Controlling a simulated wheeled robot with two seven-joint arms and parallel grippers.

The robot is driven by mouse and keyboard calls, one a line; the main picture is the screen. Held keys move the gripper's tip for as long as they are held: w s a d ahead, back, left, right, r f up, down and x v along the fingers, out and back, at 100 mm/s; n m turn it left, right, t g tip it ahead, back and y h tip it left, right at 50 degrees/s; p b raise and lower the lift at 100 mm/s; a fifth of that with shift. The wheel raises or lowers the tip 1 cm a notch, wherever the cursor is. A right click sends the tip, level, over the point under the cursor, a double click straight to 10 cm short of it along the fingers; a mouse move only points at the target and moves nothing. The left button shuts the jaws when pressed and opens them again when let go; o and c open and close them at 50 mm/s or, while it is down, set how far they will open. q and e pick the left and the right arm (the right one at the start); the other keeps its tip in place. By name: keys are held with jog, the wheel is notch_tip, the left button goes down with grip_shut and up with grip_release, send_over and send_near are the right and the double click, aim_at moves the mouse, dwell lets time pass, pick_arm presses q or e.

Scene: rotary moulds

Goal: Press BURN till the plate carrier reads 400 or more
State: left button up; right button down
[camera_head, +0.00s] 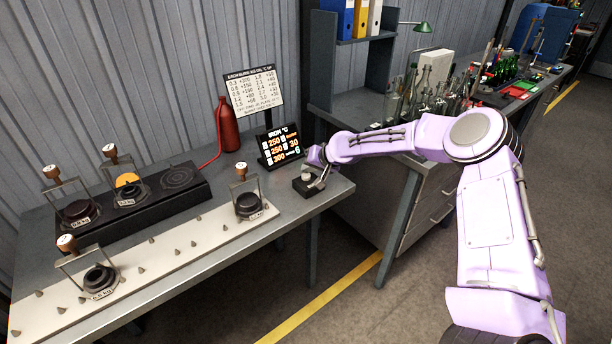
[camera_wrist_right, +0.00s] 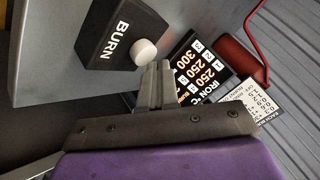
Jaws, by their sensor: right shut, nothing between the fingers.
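The BURN box (camera_head: 299,189) is a small dark block at the right end of the grey bench; in the right wrist view its label BURN (camera_wrist_right: 118,40) and round white button (camera_wrist_right: 143,52) show. My right gripper (camera_head: 320,184) is shut and empty beside the box. In the right wrist view its fingertips (camera_wrist_right: 157,66) are close to the button; I cannot tell whether they touch it. The IRON °C display (camera_head: 279,146) shows 250, 250 and 300 in orange, with smaller figures at right; its row names are too small to read. My left gripper is not in view.
A black burner block (camera_head: 165,205) with weighted carriers stands at the back left. A pale strip (camera_head: 190,238) with small cones and two carriers runs along the front. A red bottle (camera_head: 228,125) and a printed chart (camera_head: 255,90) stand behind. Bottles (camera_head: 425,90) crowd the right bench.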

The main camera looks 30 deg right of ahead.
aim_at(309, 176)
jog(key=shift+f, duration=0.5)
dwell(0.6)
jog(key=shift+r+p, duration=0.55)
jog(key=shift+r, duration=0.3)
jog(key=shift+r, duration=0.1)
notch_tip(309, 176, up, 5)
jog(key=p, duration=0.4)
jog(key=shift+p, duration=0.4)
